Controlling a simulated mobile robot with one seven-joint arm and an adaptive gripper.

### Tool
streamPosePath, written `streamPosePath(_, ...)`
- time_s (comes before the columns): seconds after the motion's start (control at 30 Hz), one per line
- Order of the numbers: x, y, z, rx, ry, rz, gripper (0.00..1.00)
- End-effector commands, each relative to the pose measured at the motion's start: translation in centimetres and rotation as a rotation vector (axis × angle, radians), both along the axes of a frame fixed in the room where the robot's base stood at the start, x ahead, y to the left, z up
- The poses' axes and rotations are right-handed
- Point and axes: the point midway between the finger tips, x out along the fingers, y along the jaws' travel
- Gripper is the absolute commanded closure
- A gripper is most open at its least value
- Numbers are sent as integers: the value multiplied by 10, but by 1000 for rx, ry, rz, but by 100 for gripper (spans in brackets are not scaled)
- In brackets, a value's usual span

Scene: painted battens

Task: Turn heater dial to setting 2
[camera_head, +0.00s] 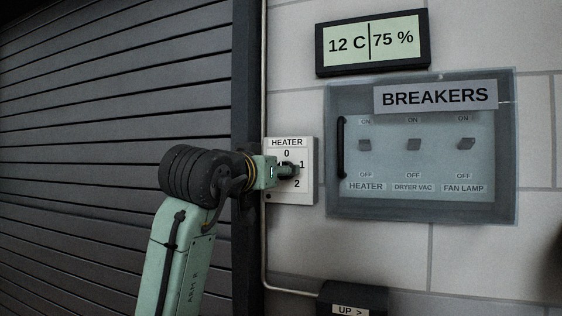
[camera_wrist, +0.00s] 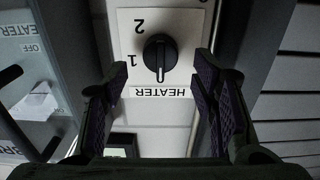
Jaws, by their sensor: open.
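The heater panel (camera_head: 275,191) is a white plate on the wall, marked 0, 1 and 2 in the head view. My gripper (camera_head: 290,170) is in front of it and hides the dial there. In the wrist view, which is upside down, the round black heater dial (camera_wrist: 160,52) shows clearly. Its pale pointer line aims toward the HEATER word, the side where 0 stands. The 1 and 2 marks lie to its left and upper left. My gripper (camera_wrist: 152,78) is open, with one finger on each side of the dial and gaps to it.
Right of the panel is a breaker box (camera_head: 425,212) with a clear cover, dark handle (camera_head: 341,147) and several labelled switches. A display (camera_head: 372,43) above reads 12 C, 75 %. A slatted shutter (camera_head: 110,110) fills the left. A thin pipe (camera_head: 264,240) runs beside the panel.

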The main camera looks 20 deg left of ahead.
Motion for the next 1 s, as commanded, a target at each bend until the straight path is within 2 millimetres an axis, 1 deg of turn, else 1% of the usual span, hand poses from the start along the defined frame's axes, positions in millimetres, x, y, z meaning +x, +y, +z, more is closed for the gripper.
streamPosePath(0.03,9,0,2,-1,2,0,47)
streamPosePath(0.1,18,0,2,0,2,1,47)
streamPosePath(0.2,27,0,1,0,1,1,47)
streamPosePath(0.33,33,0,0,0,0,1,47)
streamPosePath(0.57,33,-1,0,1,-1,1,47)
streamPosePath(0.67,33,-1,0,1,-1,1,53)
streamPosePath(1.0,33,-1,0,1,-1,1,75)
